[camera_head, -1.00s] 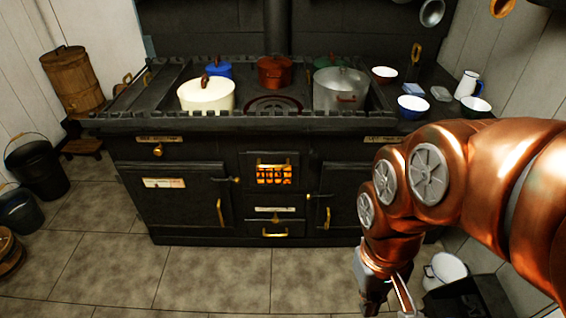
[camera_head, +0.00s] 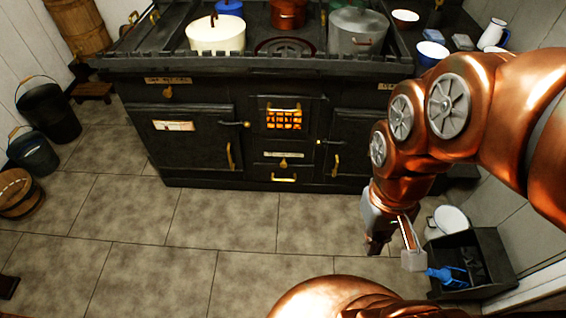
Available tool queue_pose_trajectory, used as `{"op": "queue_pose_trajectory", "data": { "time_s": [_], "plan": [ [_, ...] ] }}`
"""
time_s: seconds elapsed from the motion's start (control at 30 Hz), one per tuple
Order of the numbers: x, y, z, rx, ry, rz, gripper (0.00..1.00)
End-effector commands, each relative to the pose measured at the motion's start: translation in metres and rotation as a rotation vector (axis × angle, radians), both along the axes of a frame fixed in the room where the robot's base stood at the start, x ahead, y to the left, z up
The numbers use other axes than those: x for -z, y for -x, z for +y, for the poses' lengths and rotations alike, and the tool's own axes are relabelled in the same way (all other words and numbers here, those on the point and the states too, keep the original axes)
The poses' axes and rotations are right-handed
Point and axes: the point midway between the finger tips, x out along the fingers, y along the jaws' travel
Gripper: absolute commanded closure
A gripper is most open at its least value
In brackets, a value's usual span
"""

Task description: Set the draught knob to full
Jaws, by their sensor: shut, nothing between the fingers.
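The black stove (camera_head: 190,135) stands ahead with brass fittings on its front. One small brass knob (camera_head: 168,92) sits below a label at the upper left. Another small brass knob (camera_head: 283,164) sits below a pale label plate (camera_head: 285,154) in the middle, under the glowing grate (camera_head: 284,118). The labels are too small to read, so I cannot tell which knob is the draught knob. A third label at the upper right is partly covered by my arm. My gripper (camera_head: 393,248) hangs low, right of centre, pointing down, shut and empty, clear of the stove front.
Several pots, including a cream pot (camera_head: 216,38), stand on the stove top. A dark open bin (camera_head: 490,262) with a blue item (camera_head: 446,276) and a white pot (camera_head: 450,219) are right of my gripper. Buckets (camera_head: 50,112) stand at left. The tiled floor ahead is clear.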

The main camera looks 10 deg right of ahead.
Motion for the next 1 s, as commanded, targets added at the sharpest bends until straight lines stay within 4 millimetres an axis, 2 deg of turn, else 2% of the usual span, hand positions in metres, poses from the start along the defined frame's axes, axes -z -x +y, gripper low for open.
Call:
{"op": "queue_pose_trajectory", "data": {
  "time_s": [0.17,0.27,0.37,0.47,0.73,1.0],
  "plan": [
    [0.0,0.0,0.0,0.0,0.0,0.0,0.99],
    [0.002,-0.003,0.0,0.0,-0.001,-0.003,0.89],
    [0.012,-0.017,0.002,0.001,-0.005,-0.022,0.78],
    [0.028,-0.048,0.006,0.002,-0.014,-0.071,0.68],
    [0.08,-0.156,0.018,0.013,-0.034,-0.243,0.4],
    [0.136,-0.261,0.03,0.026,-0.045,-0.417,0.39]
  ]
}}
